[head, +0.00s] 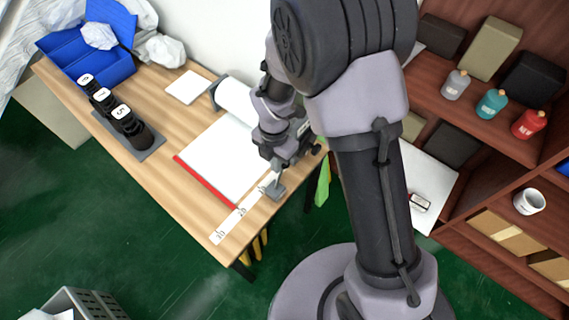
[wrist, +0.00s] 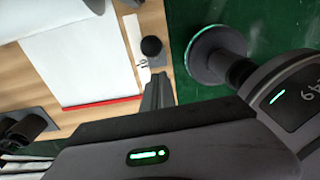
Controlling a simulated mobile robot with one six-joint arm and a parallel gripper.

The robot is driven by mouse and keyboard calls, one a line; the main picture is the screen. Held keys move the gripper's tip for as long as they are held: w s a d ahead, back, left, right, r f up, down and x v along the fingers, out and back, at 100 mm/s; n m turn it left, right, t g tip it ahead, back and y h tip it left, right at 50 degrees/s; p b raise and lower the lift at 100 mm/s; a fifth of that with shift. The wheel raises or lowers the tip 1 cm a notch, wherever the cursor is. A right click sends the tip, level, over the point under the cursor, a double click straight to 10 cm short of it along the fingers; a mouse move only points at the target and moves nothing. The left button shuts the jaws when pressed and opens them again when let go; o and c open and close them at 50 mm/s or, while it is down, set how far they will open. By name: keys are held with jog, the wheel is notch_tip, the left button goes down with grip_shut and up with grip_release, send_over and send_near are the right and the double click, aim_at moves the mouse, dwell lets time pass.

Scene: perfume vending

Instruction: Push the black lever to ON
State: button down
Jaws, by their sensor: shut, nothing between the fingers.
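My gripper (head: 276,187) is shut and empty, pointing down over the right end of the wooden table. Its grey fingers also show in the wrist view (wrist: 157,92). A round black knob (wrist: 151,46) stands just beyond the fingertips in the wrist view, beside a white strip. No ON marking is readable. The white strip (head: 237,215) with printed numbers lies along the table's near right edge, partly covered by my gripper.
A white sheet (head: 222,160) with a red edge bar (head: 205,181) covers the table's middle. Black numbered items (head: 121,120) stand on a grey base at left, near blue bins (head: 85,55). A brown shelf (head: 475,125) with bottles is at right. Green floor surrounds the table.

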jog(key=w+d+r+p, duration=0.2)
jog(key=w+d+r, duration=0.2)
jog(key=w+r, duration=0.1)
jog(key=shift+w+d+r, duration=0.2)
jog(key=shift+w+r, duration=0.05)
jog(key=shift+r, duration=0.25)
